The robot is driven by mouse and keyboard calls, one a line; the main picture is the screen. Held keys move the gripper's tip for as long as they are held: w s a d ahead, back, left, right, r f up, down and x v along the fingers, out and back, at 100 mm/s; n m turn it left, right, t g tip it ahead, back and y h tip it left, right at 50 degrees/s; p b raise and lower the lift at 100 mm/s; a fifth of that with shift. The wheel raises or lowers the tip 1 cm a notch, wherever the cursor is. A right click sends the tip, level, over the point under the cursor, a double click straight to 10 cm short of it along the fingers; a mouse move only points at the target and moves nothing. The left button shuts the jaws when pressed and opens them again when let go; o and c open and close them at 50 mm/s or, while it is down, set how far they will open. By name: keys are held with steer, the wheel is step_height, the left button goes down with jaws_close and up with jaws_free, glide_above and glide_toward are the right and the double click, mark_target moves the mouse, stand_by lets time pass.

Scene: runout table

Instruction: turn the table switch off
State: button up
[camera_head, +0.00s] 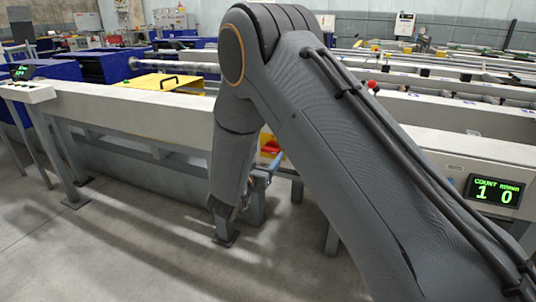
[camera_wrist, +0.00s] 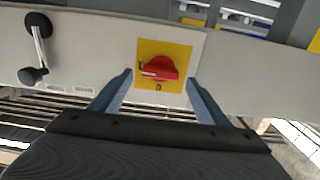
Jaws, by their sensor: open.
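The table switch (camera_wrist: 160,68) is a red rotary knob on a square yellow plate (camera_wrist: 178,48), fixed to the pale side of the table. Its white mark points left in the wrist view, towards a letter at the plate's left edge; another letter stands below the knob. In the head view the switch (camera_head: 270,145) shows small and partly hidden by my arm. My gripper (camera_wrist: 158,77) is open, with its blue fingers on either side of the knob, apart from it and holding nothing. In the head view my gripper (camera_head: 264,173) is partly hidden.
A crank handle (camera_wrist: 36,48) with a black knob is on the same panel, left of the switch. A count display (camera_head: 494,191) is on the table front at right. A yellow cover (camera_head: 150,84) lies on top. Table legs (camera_head: 60,165) stand below; the floor in front is clear.

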mark_target(271, 149)
steer(key=shift+x, duration=1.45)
steer(key=c, duration=1)
steer(key=shift+c, duration=0.2)
